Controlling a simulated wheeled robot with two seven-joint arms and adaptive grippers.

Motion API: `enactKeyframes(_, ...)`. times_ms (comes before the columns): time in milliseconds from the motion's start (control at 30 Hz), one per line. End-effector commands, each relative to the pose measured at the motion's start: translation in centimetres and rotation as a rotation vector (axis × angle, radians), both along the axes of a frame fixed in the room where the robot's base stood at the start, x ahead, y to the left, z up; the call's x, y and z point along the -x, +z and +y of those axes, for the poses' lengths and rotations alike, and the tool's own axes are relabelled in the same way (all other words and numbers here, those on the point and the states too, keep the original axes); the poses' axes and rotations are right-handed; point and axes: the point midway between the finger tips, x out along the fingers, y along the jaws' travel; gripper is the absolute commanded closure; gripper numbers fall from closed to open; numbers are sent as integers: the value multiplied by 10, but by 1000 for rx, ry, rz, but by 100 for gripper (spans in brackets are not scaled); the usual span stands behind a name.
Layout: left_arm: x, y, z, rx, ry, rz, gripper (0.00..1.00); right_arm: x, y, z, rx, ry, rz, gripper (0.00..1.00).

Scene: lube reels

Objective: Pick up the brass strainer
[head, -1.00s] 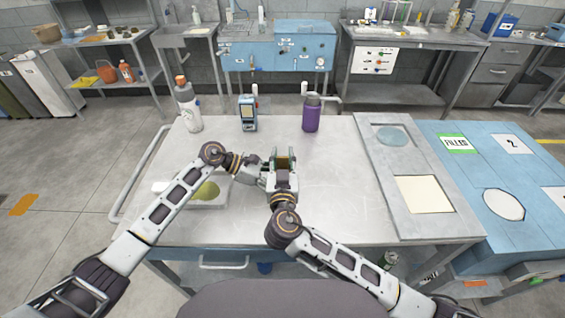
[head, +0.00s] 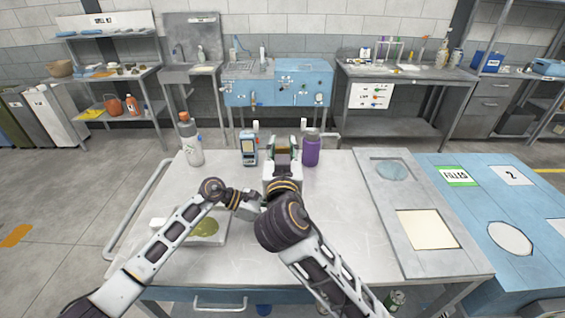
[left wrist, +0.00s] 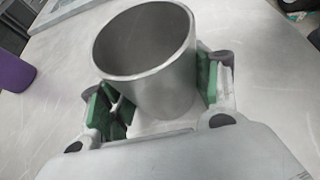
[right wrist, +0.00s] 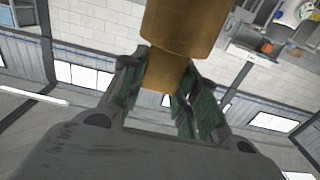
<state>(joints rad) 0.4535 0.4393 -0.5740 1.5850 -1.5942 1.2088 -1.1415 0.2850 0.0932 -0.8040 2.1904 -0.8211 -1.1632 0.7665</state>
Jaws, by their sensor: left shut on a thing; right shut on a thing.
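The brass strainer (right wrist: 182,35) shows in the right wrist view as a brass cylinder with a narrower lower part. My right gripper (right wrist: 163,95) is shut on that narrower part, its green pads on either side. In the head view my right gripper (head: 283,148) is raised over the middle of the table, and the strainer is mostly hidden between its fingers. My left gripper (left wrist: 160,92) is shut on a hollow grey metal cup (left wrist: 150,60), green pads at its sides. In the head view the left gripper is partly hidden behind my right arm.
A white bottle with an orange cap (head: 190,142), a blue handheld meter (head: 249,148) and a purple bottle (head: 311,150) stand along the table's back. A tray with a yellowish disc (head: 205,228) lies at left. The table's right middle (head: 345,215) is clear.

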Motion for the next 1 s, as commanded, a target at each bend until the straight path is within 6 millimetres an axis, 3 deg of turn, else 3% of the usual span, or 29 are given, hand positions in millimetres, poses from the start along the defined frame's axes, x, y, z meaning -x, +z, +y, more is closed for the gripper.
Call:
enactKeyframes(200,0,-1,0,-1,0,1,51,0,11,0,-1,0,0,100)
enactKeyframes(667,0,-1,0,-1,0,1,51,0,12,0,-1,0,0,100)
enactKeyframes(700,0,-1,0,-1,0,1,35,0,12,0,-1,0,0,100)
enactKeyframes(867,0,0,0,-1,0,0,14,0,12,0,0,0,0,100)
enactKeyframes(1000,0,0,0,0,0,0,12,0,12,0,0,0,0,100)
